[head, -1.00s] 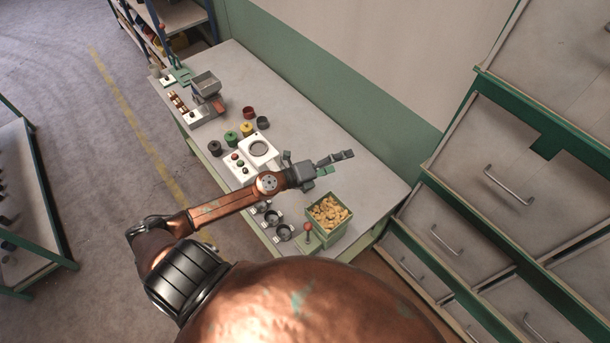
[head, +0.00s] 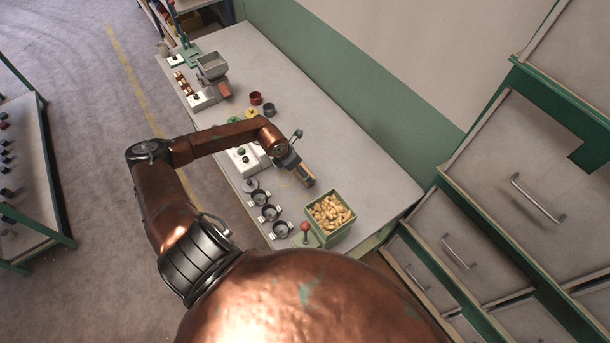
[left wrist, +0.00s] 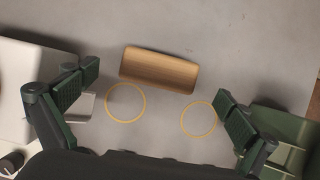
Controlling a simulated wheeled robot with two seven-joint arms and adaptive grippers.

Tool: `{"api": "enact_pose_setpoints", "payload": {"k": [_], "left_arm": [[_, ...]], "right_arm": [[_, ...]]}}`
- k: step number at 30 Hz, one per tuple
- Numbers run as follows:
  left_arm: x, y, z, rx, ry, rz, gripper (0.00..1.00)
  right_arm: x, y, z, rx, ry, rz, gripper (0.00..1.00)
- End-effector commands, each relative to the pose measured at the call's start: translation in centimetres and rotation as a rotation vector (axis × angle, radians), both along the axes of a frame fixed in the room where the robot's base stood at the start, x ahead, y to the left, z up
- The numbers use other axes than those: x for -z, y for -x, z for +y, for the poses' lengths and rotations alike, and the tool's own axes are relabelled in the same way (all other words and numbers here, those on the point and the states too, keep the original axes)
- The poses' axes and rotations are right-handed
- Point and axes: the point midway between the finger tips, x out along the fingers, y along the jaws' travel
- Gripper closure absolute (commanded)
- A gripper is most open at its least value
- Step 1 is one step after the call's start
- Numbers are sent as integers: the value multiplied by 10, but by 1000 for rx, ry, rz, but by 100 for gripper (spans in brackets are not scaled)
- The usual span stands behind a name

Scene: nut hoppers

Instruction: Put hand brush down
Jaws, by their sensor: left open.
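The hand brush (left wrist: 158,70) shows in the left wrist view as a wooden block, slightly tilted in the picture, over the grey table top. My left gripper (left wrist: 158,86) is open. Its two green-padded fingers stand wide apart on either side of the brush, with a clear gap to each end. The brush's bristles are not visible. My right gripper is not in view.
Two thin yellow circles (left wrist: 126,102) mark the table near the brush. A green bin of nuts (head: 330,213) stands at the table's near end, beside a red-knobbed lever (head: 305,228). Several dark ring holders (head: 270,213) line the front edge. The table's back strip is clear.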

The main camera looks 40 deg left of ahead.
Motion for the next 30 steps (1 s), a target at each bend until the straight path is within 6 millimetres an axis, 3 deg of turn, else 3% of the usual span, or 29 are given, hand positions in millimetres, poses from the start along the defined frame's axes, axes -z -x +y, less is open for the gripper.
{"api": "enact_pose_setpoints", "payload": {"k": [14,22,30], "left_arm": [[53,-17,-5,-2,3,-1,0],[56,-18,-5,0,1,-2,1],[56,-18,-5,-1,2,-2,19]], "right_arm": [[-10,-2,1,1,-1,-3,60],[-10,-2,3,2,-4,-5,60],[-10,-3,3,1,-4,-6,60]]}}
